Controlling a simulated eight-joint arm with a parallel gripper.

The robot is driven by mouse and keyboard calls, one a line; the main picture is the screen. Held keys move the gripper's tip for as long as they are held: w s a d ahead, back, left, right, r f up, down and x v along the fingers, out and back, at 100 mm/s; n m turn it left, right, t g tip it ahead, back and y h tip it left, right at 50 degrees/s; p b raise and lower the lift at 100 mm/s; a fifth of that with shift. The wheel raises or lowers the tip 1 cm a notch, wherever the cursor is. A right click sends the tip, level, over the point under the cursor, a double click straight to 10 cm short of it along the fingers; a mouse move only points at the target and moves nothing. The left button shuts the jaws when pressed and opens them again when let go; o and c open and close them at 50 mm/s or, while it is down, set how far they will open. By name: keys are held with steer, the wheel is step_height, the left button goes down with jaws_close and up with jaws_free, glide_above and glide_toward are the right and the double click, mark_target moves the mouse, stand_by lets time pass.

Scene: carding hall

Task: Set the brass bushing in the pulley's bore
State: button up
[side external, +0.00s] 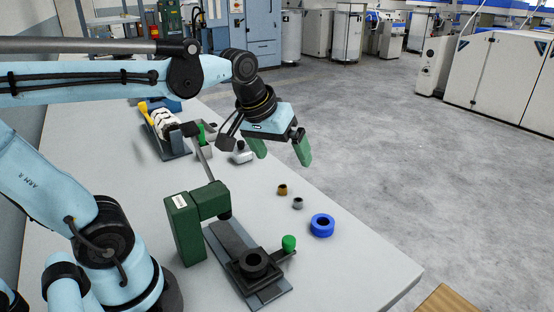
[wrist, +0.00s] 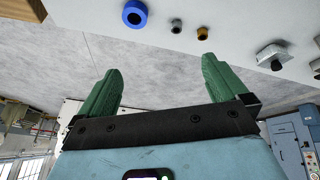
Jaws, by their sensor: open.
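The brass bushing (side external: 282,190) stands on the table. In the wrist view, the brass bushing (wrist: 202,34) is near the top. My gripper (side external: 284,160) has two green fingers spread wide with nothing between them, above the table beyond the bushing. In the wrist view, my gripper (wrist: 160,65) is apart from the bushing. A black round part with a hole (side external: 254,262) sits in a dark fixture (side external: 262,285) at the front. A blue ring (side external: 322,225) lies on the table, also in the wrist view (wrist: 135,14). I cannot tell which of the two is the pulley.
A small grey bushing (side external: 297,203) stands between the brass one and the blue ring. A green press (side external: 186,228) with a long lever stands left of the fixture. A green-knobbed handle (side external: 289,243) sticks out beside it. The table (side external: 350,262) is clear toward its right front.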

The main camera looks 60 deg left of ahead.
steer(key=s+d+f+m+t, duration=0.1)
steer(key=s+d+f+m, duration=0.2)
steer(key=s+f+m, duration=0.1)
steer(key=shift+f+m+t, duration=0.3)
steer(key=shift+f+t, duration=0.1)
steer(key=shift+s+f, duration=0.1)
steer(key=shift+f, duration=0.05)
steer(key=shift+c, duration=1.1)
steer(key=c, duration=0.6)
